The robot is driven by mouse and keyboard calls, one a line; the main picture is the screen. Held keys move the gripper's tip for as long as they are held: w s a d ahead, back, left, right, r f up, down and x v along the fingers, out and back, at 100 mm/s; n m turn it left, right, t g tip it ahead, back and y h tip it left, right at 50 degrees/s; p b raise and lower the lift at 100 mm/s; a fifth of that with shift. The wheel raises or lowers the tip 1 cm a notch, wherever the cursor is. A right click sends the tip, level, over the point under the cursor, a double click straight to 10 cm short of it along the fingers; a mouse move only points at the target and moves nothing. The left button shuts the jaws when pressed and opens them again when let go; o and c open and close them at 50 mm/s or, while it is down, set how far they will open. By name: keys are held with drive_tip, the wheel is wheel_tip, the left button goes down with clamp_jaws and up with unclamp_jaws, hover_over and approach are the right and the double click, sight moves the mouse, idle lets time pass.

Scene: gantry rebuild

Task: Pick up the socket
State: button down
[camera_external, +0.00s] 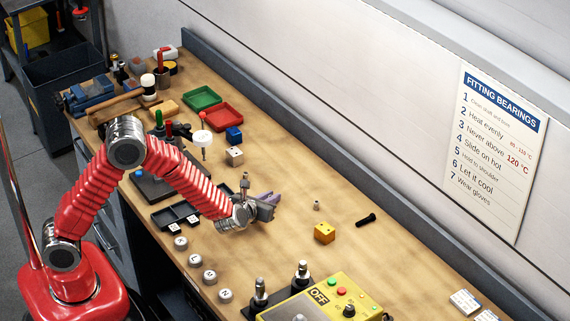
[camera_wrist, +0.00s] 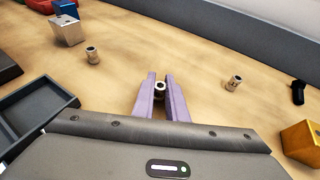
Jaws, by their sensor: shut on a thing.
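My gripper (camera_wrist: 160,86) has two purple fingers, shut on a small metal socket (camera_wrist: 160,91) between their tips, with its open end showing. In the external view my gripper (camera_external: 266,199) is low over the middle of the bench, and the held socket is hidden there. A second small socket (camera_wrist: 233,83) stands on the wood to the right of my fingers; it also shows in the external view (camera_external: 317,205). A third socket (camera_wrist: 93,56) stands to the left. I cannot tell whether the held socket touches the bench.
A yellow block (camera_external: 324,233) and a black bolt (camera_external: 366,219) lie to the right. A yellow control box (camera_external: 345,292) stands in front. The bench's right part is mostly clear.

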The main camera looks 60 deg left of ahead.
wheel_tip(320, 180, up, 10)
idle(0.6)
idle(0.4)
